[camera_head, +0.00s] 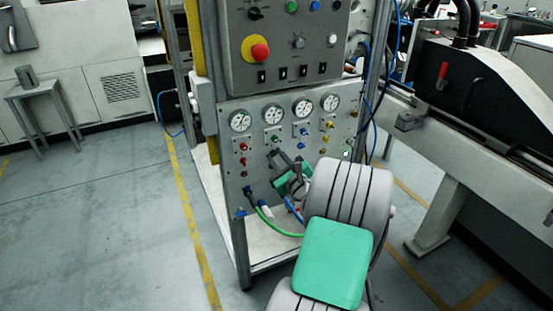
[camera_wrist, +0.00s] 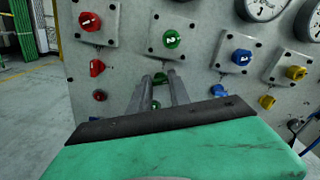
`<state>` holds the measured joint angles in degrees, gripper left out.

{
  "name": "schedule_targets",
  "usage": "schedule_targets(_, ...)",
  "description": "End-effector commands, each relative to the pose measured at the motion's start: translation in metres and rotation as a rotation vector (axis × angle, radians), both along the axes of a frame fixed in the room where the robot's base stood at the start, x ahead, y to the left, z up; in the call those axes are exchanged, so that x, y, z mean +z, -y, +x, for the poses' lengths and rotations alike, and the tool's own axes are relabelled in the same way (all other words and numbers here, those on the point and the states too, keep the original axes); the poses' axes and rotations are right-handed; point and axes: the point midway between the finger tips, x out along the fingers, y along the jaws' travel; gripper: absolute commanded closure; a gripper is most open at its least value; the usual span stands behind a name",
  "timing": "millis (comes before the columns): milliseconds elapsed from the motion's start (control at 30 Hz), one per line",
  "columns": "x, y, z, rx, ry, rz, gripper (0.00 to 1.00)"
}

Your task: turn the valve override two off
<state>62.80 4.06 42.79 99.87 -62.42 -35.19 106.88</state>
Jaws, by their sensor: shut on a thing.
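A grey panel carries columns of coloured knobs under round gauges. In the wrist view the second column has a green knob marked 2 (camera_wrist: 171,39), and below it a smaller green knob (camera_wrist: 160,77). My gripper (camera_wrist: 161,80) reaches the panel with one finger on each side of this lower green knob and is shut on it. The fingers hide part of the knob. Another small green part (camera_wrist: 156,104) shows between the fingers farther down. In the head view my gripper (camera_head: 277,155) touches the panel below the green knob of the second column (camera_head: 275,139), and the gripped knob is mostly hidden.
Red knobs (camera_wrist: 97,67) stand close on the left, blue (camera_wrist: 242,57) and yellow ones (camera_wrist: 296,73) on the right. A red emergency button (camera_head: 260,50) sits on the box above. Green and blue hoses (camera_head: 281,233) hang below my gripper. Open floor lies left (camera_head: 100,210).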

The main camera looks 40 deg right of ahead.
Motion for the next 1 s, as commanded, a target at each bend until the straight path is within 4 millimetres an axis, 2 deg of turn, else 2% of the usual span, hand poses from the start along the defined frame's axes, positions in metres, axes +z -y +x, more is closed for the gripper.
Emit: schedule_targets(1000,-0.0057,-0.0028,0.0009,0.002,-0.262,-0.896,1.0)
